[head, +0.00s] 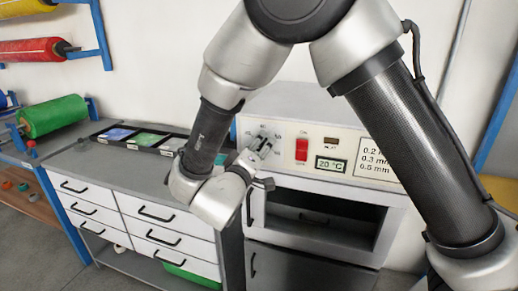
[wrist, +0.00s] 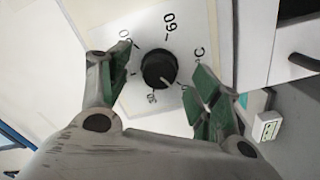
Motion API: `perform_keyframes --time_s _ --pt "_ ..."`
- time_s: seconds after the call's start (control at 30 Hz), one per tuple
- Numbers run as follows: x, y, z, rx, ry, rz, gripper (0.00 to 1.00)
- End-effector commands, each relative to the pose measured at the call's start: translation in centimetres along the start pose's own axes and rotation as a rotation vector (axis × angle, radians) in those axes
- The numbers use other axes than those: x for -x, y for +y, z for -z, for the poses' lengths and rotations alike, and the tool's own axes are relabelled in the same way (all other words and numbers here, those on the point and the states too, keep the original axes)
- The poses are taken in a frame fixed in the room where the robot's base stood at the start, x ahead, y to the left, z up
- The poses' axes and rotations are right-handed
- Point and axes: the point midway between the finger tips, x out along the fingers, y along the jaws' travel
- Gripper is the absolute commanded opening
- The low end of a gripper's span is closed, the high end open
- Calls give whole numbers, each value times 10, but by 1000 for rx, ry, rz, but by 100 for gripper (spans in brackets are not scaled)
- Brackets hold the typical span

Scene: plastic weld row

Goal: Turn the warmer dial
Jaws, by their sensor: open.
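The warmer dial (wrist: 159,69) is a round black knob on a white scale plate with printed numbers and a °C mark. In the wrist view it sits between and beyond my gripper's fingers. My gripper (wrist: 160,85) is open, its green-padded fingertips on either side of the dial; I cannot tell whether they touch it. The warmer's display (head: 330,165) reads 20 °C.
A red switch (head: 302,149) and a small dark indicator (head: 331,143) are right of my gripper on the panel. An open compartment (head: 320,215) lies below. Left is a drawer cabinet (head: 140,215) with sample trays on top. Colored film rolls (head: 54,116) hang on a blue rack.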

Motion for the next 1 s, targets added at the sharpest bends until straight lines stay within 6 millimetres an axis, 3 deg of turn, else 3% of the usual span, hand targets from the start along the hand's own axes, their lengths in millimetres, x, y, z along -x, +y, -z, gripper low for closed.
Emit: perform_keyframes --time_s 0.37,0.63,1.0 --pt "-11 0 0 0 1 1 63" --pt "-11 0 0 -1 0 1 18" --pt "-11 0 0 -42 0 2 18"
